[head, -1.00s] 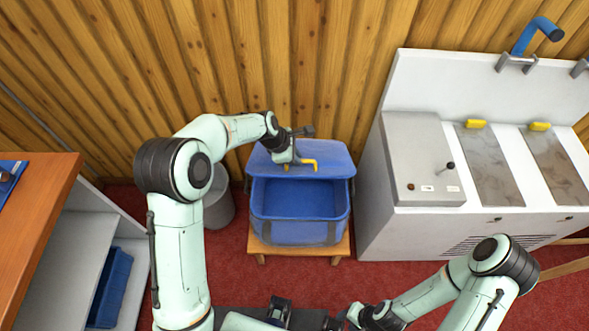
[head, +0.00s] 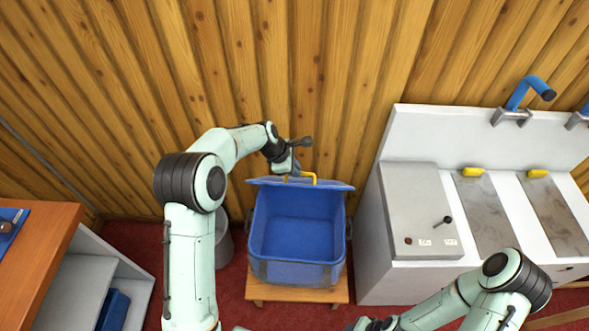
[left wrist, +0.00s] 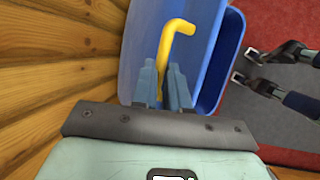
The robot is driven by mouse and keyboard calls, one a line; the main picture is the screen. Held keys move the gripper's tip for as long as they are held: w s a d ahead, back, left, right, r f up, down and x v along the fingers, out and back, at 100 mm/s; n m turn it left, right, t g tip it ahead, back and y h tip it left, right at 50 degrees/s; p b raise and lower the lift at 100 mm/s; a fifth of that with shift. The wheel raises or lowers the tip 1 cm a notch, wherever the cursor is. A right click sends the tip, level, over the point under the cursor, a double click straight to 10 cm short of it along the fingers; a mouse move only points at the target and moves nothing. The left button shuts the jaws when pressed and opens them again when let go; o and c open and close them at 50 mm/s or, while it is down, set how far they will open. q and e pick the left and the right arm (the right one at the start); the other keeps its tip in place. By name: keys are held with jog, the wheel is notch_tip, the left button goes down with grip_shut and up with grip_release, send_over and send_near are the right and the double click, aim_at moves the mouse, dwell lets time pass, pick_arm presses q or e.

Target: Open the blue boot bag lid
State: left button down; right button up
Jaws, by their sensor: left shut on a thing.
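The blue boot bag (head: 296,272) stands on a low wooden stand by the wall, with its empty blue inside showing. Its lid (head: 335,186) is raised at the back and appears nearly edge-on. A yellow handle (head: 309,176) sits on the lid. My left gripper (head: 291,172) is at the back of the bag, shut on the handle. In the left wrist view, the handle (left wrist: 177,37) runs between the fingers of the left gripper (left wrist: 163,76), with the lid (left wrist: 137,50) behind. My right gripper is low in the head view and mostly cut off; its jaws cannot be made out.
The wooden wall (head: 330,80) is close behind the lid. A grey bin (head: 223,240) stands left of the bag, partly behind my left arm. A white counter unit (head: 372,245) stands to the right and an orange-topped bench (head: 40,250) to the left. Red floor shows between.

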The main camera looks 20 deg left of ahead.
pick_arm(q)
jog(key=shift+s+f, duration=0.1)
jog(key=shift+s, duration=0.05)
jog(key=shift+a, duration=0.1)
dwell(0.4)
jog(key=c, duration=1.1)
grip_release()
jog(key=shift+w+a+r+p, duration=0.35)
jog(key=shift+r+p, duration=0.1)
jog(key=shift+r, duration=0.15)
jog(key=w+a+r, duration=0.2)
jog(key=r, duration=0.1)
jog(key=w+a+r, duration=0.2)
jog(key=a+r, duration=0.1)
jog(key=w+a+r, duration=0.2)
jog(key=r, duration=0.1)
jog(key=shift+w+a+r, duration=0.25)
jog(key=shift+w+r, duration=0.05)
jog(key=shift+r, duration=0.05)
pick_arm(e)
jog(key=shift+w+r, duration=0.9)
jog(key=shift+w, duration=0.2)
